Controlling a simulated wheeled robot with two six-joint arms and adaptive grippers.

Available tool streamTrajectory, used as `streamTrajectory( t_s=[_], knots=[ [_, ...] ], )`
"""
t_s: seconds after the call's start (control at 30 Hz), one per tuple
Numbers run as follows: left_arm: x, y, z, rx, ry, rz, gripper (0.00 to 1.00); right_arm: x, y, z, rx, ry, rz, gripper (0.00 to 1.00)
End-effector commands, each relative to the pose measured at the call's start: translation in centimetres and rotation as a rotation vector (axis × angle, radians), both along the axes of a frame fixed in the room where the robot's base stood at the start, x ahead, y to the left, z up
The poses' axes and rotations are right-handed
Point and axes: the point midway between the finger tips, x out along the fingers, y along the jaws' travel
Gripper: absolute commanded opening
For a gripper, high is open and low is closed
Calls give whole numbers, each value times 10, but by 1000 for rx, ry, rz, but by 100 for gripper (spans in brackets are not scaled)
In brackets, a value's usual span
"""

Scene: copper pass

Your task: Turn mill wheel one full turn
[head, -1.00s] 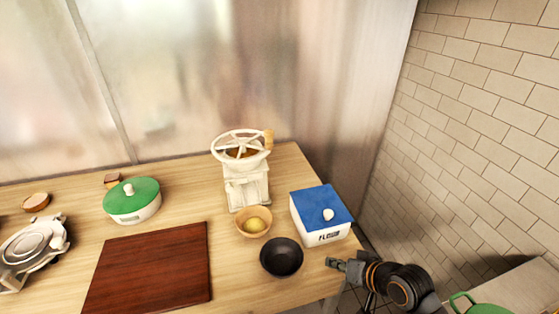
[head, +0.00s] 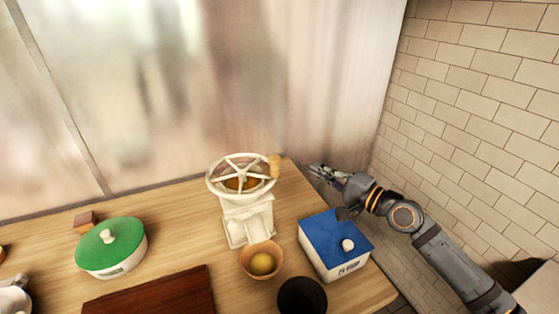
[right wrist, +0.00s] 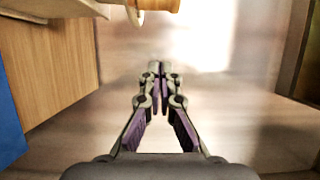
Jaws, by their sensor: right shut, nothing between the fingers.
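The white mill (head: 247,222) stands upright near the back right corner of the wooden table. Its spoked white wheel (head: 232,172) is on top, with a wooden handle knob (head: 274,166) at the wheel's right side. My right gripper (head: 316,170) is shut and empty, to the right of the knob and apart from it. In the right wrist view the shut fingers (right wrist: 161,72) show, with part of the wooden knob (right wrist: 160,5) at the top edge. My left gripper is not in view.
A blue-lidded box (head: 332,244) stands under my right forearm. A wooden bowl (head: 261,262) with a yellow item sits before the mill, a black bowl (head: 302,296) nearer. A green-lidded pot (head: 110,248) and a dark red board (head: 150,295) are left. A metal wall rises behind.

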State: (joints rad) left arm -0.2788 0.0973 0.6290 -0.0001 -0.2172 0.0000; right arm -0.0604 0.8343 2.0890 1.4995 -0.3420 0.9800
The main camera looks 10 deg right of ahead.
Motion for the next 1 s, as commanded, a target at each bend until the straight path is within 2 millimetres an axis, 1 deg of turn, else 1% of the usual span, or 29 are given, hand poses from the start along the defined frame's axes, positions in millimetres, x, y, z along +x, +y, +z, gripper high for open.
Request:
streamTrajectory(
  t_s=[0.03, 0.1, 0.2, 0.23, 0.27, 0.33, 0.5, 0.57, 0.63, 0.67, 0.7, 0.8, 1.0],
  knots=[
    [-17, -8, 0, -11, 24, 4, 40, 2, 1, 2, 5, -2, -1, 0],
    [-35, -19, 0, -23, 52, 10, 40, 7, 4, 3, 6, -3, -2, 0],
    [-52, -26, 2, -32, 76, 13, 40, 16, 11, 4, 9, -4, -2, 0],
    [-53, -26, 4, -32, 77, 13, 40, 19, 14, 4, 10, -2, 1, 0],
    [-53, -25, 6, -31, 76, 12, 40, 23, 16, 5, 9, -2, 0, 0],
    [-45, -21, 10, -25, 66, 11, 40, 33, 22, 5, 9, -2, -2, 0],
    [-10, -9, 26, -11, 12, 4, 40, 59, 41, 6, 9, 0, 2, 0],
    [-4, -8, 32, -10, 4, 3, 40, 70, 48, 6, 8, 1, 1, 0],
    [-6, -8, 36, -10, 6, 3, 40, 82, 57, 5, 5, 1, 3, 0],
    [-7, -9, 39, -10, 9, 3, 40, 81, 60, 5, 2, 2, 4, 0],
    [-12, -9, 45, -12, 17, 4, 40, 72, 64, 5, 1, 4, 4, 0],
    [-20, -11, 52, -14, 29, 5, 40, 60, 72, 4, -1, 3, 3, 0],
    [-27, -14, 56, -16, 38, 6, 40, 50, 79, 1, -1, 0, 2, 0]
  ],
)
